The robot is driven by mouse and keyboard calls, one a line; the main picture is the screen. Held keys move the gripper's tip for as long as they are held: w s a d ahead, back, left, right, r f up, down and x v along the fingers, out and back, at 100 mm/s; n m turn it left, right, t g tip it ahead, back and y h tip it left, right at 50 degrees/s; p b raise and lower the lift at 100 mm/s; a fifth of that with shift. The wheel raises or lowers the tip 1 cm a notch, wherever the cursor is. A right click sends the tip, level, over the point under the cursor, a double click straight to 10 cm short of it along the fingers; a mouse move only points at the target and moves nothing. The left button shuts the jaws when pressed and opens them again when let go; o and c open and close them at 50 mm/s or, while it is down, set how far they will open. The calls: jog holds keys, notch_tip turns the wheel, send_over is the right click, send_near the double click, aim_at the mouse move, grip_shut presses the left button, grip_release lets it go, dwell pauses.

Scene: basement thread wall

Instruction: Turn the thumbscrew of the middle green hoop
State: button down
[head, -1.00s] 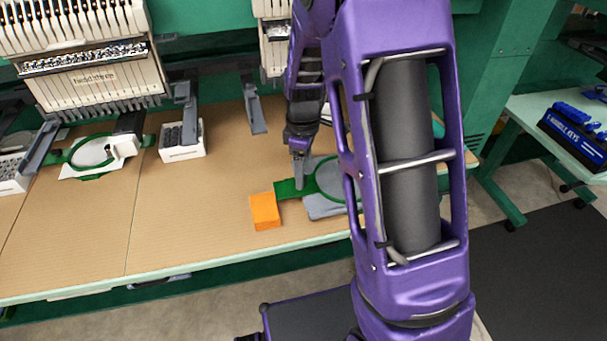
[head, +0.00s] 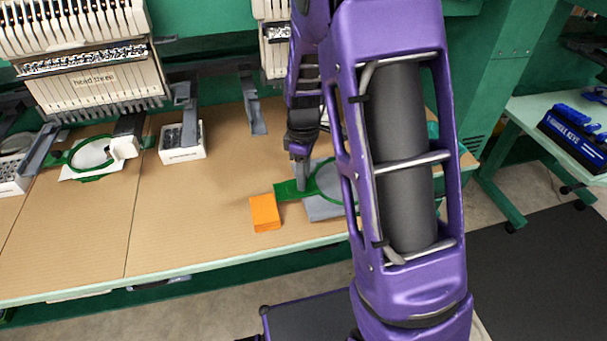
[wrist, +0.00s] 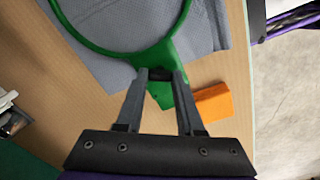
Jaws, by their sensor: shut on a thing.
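A green hoop (head: 318,176) lies on grey cloth (head: 320,210) on the table, partly hidden behind my arm in the head view. In the wrist view the ring of the hoop (wrist: 130,58) is at the top, with its green bracket and tab below. My gripper (head: 301,187) points down over the tab end of this hoop. In the wrist view my gripper (wrist: 160,76) is shut on a small dark thumbscrew (wrist: 160,74) between its fingertips. Whether the screw is turned cannot be told.
An orange block (head: 264,212) sits just beside the hoop's tab. Another green hoop (head: 75,158) with white cloth lies at the left under a machine head (head: 95,80). A white bin (head: 181,153) stands between. The tan tabletop (head: 190,220) is clear at front left.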

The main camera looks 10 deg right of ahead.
jog(key=shift+m, duration=0.3)
jog(key=m, duration=0.5)
jog(key=shift+p, duration=0.35)
jog(key=m+p, duration=0.1)
jog(key=m, duration=0.5)
jog(key=shift+m, duration=0.3)
jog(key=c, duration=0.5)
grip_release()
notch_tip(320, 180, up, 18)
jog(key=shift+f+p, duration=0.25)
jog(key=shift+p, duration=0.65)
